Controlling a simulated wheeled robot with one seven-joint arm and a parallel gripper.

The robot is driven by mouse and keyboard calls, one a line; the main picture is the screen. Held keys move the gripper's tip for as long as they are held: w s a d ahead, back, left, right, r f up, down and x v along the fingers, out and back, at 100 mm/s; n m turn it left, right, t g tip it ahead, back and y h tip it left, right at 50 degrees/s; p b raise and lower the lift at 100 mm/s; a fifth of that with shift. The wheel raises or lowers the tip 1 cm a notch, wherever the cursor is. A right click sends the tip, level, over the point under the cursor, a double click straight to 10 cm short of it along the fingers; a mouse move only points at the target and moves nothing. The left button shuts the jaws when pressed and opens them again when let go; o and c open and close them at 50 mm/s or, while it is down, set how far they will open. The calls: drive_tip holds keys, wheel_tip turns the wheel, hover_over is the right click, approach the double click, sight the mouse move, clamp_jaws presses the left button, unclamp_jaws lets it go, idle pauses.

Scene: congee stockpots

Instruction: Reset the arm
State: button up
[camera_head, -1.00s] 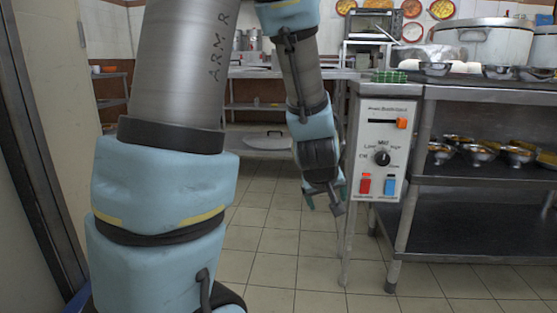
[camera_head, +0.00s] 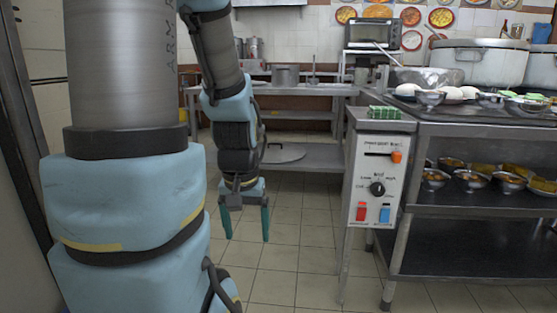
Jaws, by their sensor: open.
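My arm hangs down in the left and middle of the head view. My gripper (camera_head: 246,222) points at the floor, with its two teal fingers spread apart and nothing between them. It hangs in free air, to the left of the control panel (camera_head: 377,182) and apart from it.
A steel counter (camera_head: 465,130) with large stockpots (camera_head: 480,62) stands right. Bowls fill its shelf. Tiled floor (camera_head: 290,262) is clear below my gripper.

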wheel_tip(320, 180, up, 31)
drive_tip(key=p, duration=2.9)
